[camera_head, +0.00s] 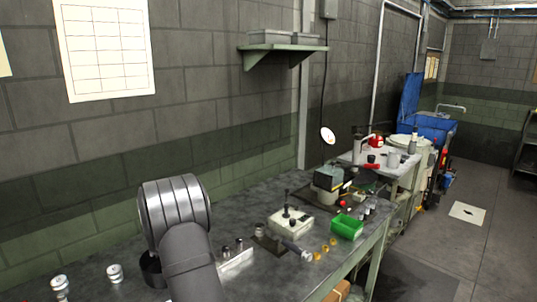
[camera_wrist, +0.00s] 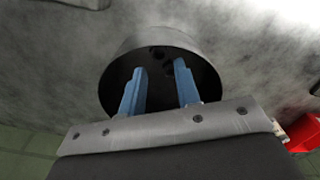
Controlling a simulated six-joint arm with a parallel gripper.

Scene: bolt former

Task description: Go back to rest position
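In the wrist view, my gripper (camera_wrist: 161,84) has its two blue fingers spread apart with nothing between them. The fingertips are over a round, dark, open-topped holder (camera_wrist: 122,48) with a grey outer wall and several holes inside. I cannot tell whether the tips touch it or how far they reach inside. In the head view, my grey arm is at the lower left and my gripper does not show. A dark round cup (camera_head: 152,270) on the workbench (camera_head: 235,208) is partly hidden behind my arm.
The bench has metal parts (camera_head: 115,272) at left, a white block with pins (camera_head: 237,255), a pale box with a lever (camera_head: 290,220), a green bin (camera_head: 347,227) and a machine (camera_head: 328,183). A wall shelf (camera_head: 285,48) is above. A red object (camera_wrist: 303,132) is at the wrist view's right.

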